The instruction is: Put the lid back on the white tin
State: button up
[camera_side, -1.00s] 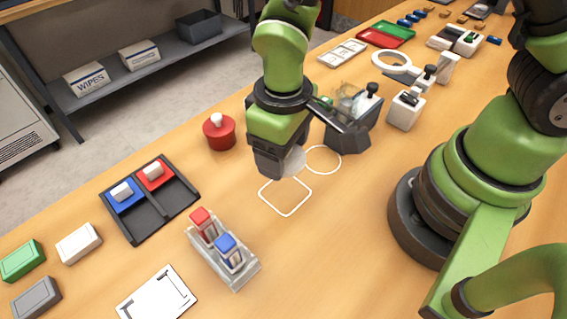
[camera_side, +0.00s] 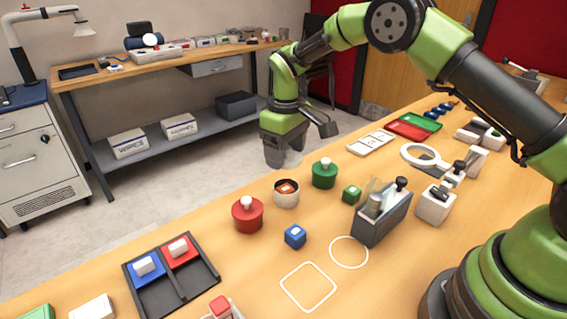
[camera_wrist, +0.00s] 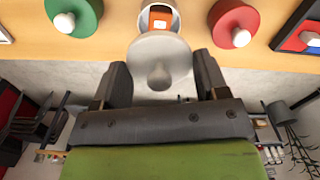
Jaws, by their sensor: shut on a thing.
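The white tin (camera_side: 286,197) stands open on the table between the red and green lidded tins, with an orange-red thing inside. The tin also shows at the top of the wrist view (camera_wrist: 175,22). My gripper (camera_side: 285,160) is raised just behind and above the tin. It is shut on the round white lid (camera_wrist: 158,55), which has a knob facing the wrist camera. In the side view the lid (camera_side: 287,161) is a pale shape below the fingers, apart from the tin. In the wrist view it covers part of the tin's rim between my fingers (camera_wrist: 162,75).
The red tin (camera_side: 248,216) and green tin (camera_side: 324,175) stand close on either side. The table's back edge runs just behind the tins.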

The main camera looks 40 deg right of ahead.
aim_at(285, 188)
jog(key=shift+f, duration=3.15)
jog(key=shift+f, duration=0.15)
jog(key=o, duration=1)
jog(key=shift+o, duration=0.2)
jog(key=shift+r, duration=3.55)
grip_shut()
